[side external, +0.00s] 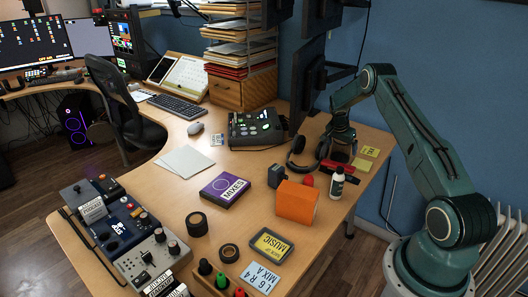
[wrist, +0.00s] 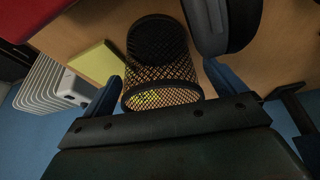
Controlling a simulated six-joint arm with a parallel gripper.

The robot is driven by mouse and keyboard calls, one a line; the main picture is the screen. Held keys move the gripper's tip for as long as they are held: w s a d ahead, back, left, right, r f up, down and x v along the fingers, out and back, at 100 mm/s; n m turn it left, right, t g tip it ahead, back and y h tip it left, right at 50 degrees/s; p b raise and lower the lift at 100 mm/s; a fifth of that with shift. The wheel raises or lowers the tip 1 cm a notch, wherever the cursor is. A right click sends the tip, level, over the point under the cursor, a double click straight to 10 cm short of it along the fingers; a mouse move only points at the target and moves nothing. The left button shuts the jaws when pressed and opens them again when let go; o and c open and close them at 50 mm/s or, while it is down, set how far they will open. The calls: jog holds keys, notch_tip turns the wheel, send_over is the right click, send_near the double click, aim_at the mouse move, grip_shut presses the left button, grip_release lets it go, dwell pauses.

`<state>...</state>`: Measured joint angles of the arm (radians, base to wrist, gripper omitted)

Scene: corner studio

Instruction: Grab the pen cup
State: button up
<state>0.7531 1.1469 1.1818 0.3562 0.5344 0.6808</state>
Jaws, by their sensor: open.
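The pen cup (wrist: 162,72) is a black wire-mesh cup in the wrist view, with its round rim toward the camera. Something yellow shows through its mesh near the rim. My gripper (wrist: 158,72) is open, with one blue finger on each side of the cup. I cannot tell whether either finger touches it. In the side view my gripper (side external: 340,150) is low over the right part of the desk, and the cup there is mostly hidden or merges with the dark gripper.
Black headphones (side external: 303,152) lie close to the left of my gripper. Yellow sticky notes (side external: 363,163) lie to its right. A white bottle (side external: 337,184) and an orange box (side external: 297,203) stand nearer on the desk (side external: 230,178). Monitors (side external: 308,75) rise behind.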

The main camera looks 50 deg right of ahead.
jog(key=shift+c, duration=0.5)
jog(key=c, duration=1)
jog(key=shift+r, duration=0.15)
notch_tip(320, 180, up, 20)
dwell(0.4)
